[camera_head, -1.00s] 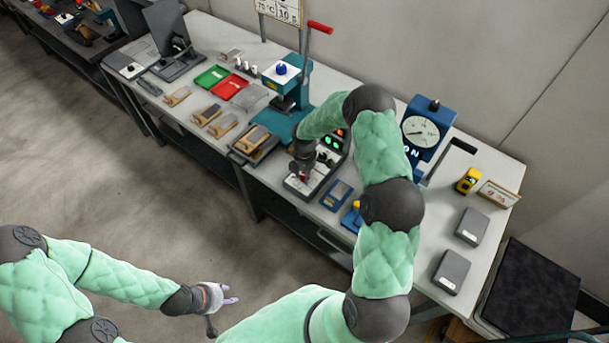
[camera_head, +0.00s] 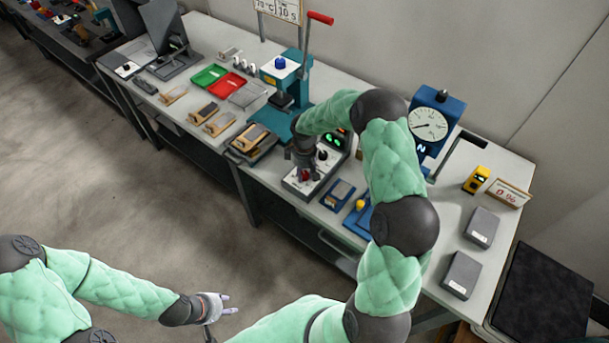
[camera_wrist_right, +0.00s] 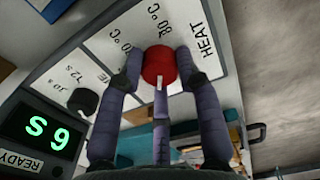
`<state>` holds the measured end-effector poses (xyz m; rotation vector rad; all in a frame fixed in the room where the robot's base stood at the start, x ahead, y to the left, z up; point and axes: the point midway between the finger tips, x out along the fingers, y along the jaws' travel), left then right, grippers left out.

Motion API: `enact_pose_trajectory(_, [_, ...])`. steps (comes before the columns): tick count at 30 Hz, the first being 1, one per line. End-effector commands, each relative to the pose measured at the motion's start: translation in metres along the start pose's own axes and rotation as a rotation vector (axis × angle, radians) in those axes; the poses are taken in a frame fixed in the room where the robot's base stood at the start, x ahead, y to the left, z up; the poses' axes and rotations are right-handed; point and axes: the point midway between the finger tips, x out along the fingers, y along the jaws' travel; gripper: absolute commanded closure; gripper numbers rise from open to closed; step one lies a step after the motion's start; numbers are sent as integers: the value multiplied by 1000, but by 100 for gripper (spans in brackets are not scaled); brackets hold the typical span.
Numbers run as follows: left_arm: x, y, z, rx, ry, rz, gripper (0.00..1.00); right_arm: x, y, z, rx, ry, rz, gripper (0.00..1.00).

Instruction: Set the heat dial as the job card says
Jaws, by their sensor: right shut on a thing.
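The heat dial is a red round knob (camera_wrist_right: 159,66) with a white mark, on a white panel lettered HEAT. In the right wrist view my right gripper (camera_wrist_right: 162,85) has its fingers around the knob, shut on it. In the head view the control box (camera_head: 318,172) stands at the table's front edge, with my right gripper (camera_head: 303,174) over its front end. The job card (camera_head: 280,10) is at the top, partly cut off; it shows 10 s, and its temperature is hard to read. My left gripper (camera_head: 215,306) hangs off the table, its fingers apart.
A black knob (camera_wrist_right: 84,102) and a green-lit display (camera_wrist_right: 42,134) with a READY label share the panel. A teal press (camera_head: 292,95) with a red-handled lever stands behind the box. A blue gauge (camera_head: 432,122) and a yellow device (camera_head: 476,180) are to the right.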

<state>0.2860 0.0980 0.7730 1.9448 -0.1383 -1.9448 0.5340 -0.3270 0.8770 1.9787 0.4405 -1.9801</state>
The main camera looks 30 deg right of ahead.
Motion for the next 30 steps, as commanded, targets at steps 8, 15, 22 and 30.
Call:
enact_pose_trajectory(8, [17,-6,-1,0,0,0,60,3,-1,-2,260,5,-2,98])
enact_pose_trajectory(15, [28,-10,-1,0,0,0,60,2,0,-2,487,6,-1,98])
enact_pose_trajectory(22, [38,-14,-1,0,0,0,60,2,1,-3,706,8,-2,98])
enact_pose_trajectory(30, [48,-17,-2,0,0,0,60,1,2,-2,963,8,-2,98])
